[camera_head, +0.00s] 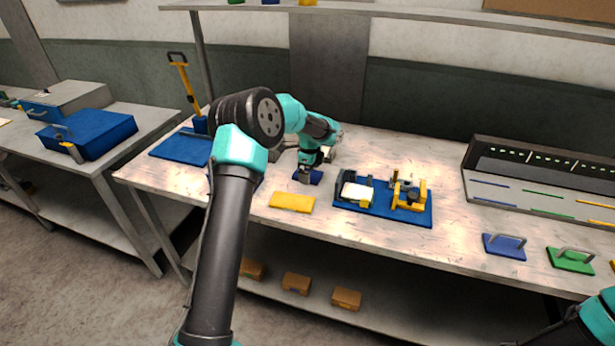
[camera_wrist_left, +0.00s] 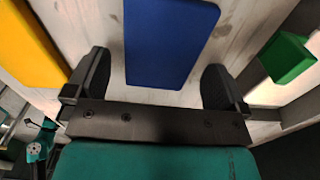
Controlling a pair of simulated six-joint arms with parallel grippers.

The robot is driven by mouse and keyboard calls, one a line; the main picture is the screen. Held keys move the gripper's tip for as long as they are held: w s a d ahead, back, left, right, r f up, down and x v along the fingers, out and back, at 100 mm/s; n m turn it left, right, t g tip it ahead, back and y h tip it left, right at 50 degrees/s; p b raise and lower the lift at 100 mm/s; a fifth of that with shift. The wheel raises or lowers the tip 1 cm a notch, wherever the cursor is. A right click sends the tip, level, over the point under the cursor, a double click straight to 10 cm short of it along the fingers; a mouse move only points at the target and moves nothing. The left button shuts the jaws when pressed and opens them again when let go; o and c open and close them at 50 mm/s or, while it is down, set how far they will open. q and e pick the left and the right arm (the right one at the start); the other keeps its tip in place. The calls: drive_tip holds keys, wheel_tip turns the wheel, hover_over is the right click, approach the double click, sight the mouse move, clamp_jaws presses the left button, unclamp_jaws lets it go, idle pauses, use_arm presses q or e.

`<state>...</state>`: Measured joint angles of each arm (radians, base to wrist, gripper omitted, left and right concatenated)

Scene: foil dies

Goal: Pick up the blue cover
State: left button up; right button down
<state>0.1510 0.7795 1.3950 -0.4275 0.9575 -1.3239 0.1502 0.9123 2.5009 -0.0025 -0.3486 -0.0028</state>
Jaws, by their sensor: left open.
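A flat blue cover (camera_head: 316,179) lies on the table under my left gripper (camera_head: 306,174), partly hidden by it in the head view. In the left wrist view the blue cover (camera_wrist_left: 170,40) shows as a plain rectangle between and beyond the two fingers. My left gripper (camera_wrist_left: 158,68) is open and empty, with a finger on each side of the cover's line. I cannot tell whether the fingers touch it. My right gripper is not in view; only a part of my right arm shows at the lower right corner.
A yellow flat piece (camera_head: 292,202) lies just in front of the cover. A blue base with a fixture and yellow clamp (camera_head: 408,192) stands to the right. Handled blue (camera_head: 505,246) and green (camera_head: 571,261) plates lie further right. A green block (camera_wrist_left: 287,57) shows in the wrist view.

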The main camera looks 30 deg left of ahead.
use_arm(q)
drive_tip(key=shift+f, duration=0.55)
drive_tip(key=c, duration=0.9)
drive_tip(key=shift+r, duration=0.15)
drive_tip(key=shift+c, duration=0.2)
drive_tip(key=shift+r, duration=1.35)
drive_tip(key=s+d, duration=0.2)
drive_tip(key=s, duration=0.2)
drive_tip(key=s+d+r, duration=0.1)
drive_tip(key=s+d, duration=0.2)
drive_tip(key=s, duration=0.2)
drive_tip(key=s+d+r, duration=0.1)
drive_tip(key=s+d, duration=0.2)
drive_tip(key=s, duration=0.1)
drive_tip(key=shift+s+d, duration=0.15)
drive_tip(key=shift+s, duration=0.25)
